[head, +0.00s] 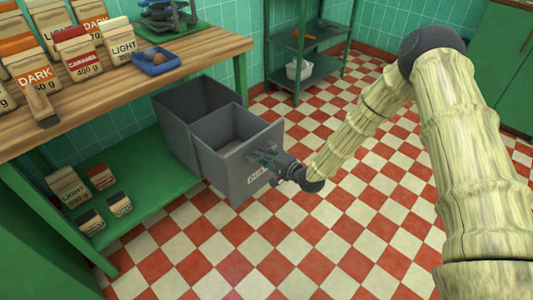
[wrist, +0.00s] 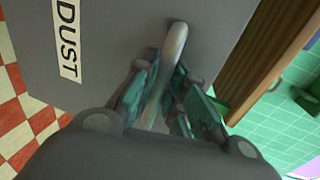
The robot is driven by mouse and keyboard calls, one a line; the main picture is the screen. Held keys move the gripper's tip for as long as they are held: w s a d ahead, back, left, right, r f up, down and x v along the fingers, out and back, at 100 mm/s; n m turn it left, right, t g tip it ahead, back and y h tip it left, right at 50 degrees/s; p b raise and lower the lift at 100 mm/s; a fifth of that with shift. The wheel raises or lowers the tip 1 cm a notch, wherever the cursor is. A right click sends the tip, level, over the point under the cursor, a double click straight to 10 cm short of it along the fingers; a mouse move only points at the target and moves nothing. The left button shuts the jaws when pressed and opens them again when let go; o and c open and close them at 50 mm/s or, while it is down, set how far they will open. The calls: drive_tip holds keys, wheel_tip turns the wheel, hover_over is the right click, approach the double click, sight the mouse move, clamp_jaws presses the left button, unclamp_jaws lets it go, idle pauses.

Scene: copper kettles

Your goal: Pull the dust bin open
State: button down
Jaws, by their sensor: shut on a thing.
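The dust bin (head: 240,172) is a grey drawer-like box under the wooden bench, standing well out from its grey housing (head: 185,100) with its open top showing. Its inside looks brownish at the bottom. In the wrist view the bin's grey front (wrist: 120,40) carries a white label (wrist: 68,40) reading DUST and a grey bar handle (wrist: 176,42). My gripper (head: 268,160) is at the bin's front face. In the wrist view its green-grey fingers (wrist: 165,95) are on both sides of the handle, shut on it.
The wooden bench (head: 130,75) holds paper bags, a blue tray (head: 157,62) and a green scale. A green lower shelf (head: 135,195) holds more bags left of the bin. A green rack (head: 300,60) stands at the back. The checkered floor (head: 250,250) in front is clear.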

drive_tip(key=c, duration=1.5)
unclamp_jaws()
drive_tip(key=shift+o, duration=0.2)
drive_tip(key=shift+d, duration=0.1)
drive_tip(key=v, duration=1.2)
